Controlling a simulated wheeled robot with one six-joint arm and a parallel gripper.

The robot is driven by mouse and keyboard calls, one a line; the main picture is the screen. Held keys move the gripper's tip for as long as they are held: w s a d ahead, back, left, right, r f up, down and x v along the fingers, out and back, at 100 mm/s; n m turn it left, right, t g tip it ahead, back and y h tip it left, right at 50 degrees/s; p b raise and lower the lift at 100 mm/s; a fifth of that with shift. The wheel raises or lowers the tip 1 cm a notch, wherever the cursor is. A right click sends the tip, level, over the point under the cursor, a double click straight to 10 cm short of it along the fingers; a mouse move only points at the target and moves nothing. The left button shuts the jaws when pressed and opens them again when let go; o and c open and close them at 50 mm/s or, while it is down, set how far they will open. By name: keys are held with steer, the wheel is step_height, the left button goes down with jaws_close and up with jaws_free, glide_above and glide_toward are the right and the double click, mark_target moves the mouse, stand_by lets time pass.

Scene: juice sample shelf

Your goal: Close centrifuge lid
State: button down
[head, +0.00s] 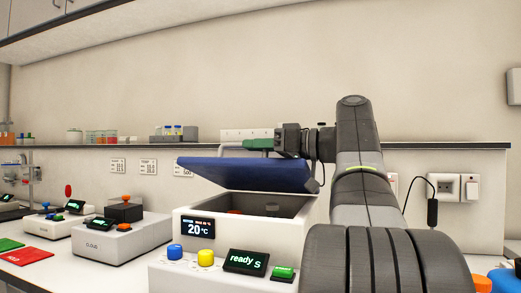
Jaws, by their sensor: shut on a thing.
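The centrifuge (188,226) is a white box in the middle of the head view, with a display reading 20 °C. Its blue lid (240,173) is partly open, tilted above the dark chamber (270,206). A thin grey handle (222,150) stands on the lid's upper side. My gripper (258,144) has green fingers and comes in from the right above the lid. It is shut on the handle. The exact contact is small and partly hidden by the fingers.
In front of the centrifuge are a blue knob (175,251), a yellow knob (206,257), a "ready" screen (245,262) and a green button (283,273). Other white devices (122,240) stand to the left. A shelf (80,146) with sample containers runs behind.

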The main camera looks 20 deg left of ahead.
steer(key=shift+s+f+b, duration=0.25)
steer(key=shift+f+b, duration=0.15)
steer(key=shift+f, duration=0.2)
steer(key=shift+s+f+b, duration=0.25)
steer(key=shift+f+b, duration=0.1)
steer(key=shift+f, duration=0.2)
steer(key=c, duration=1.5)
jaws_free()
steer(key=shift+o, duration=0.2)
steer(key=shift+d, duration=0.1)
steer(key=d+p, duration=0.3)
steer(key=d, duration=1)
steer(key=shift+s+d, duration=0.25)
steer(key=shift+d, duration=0.1)
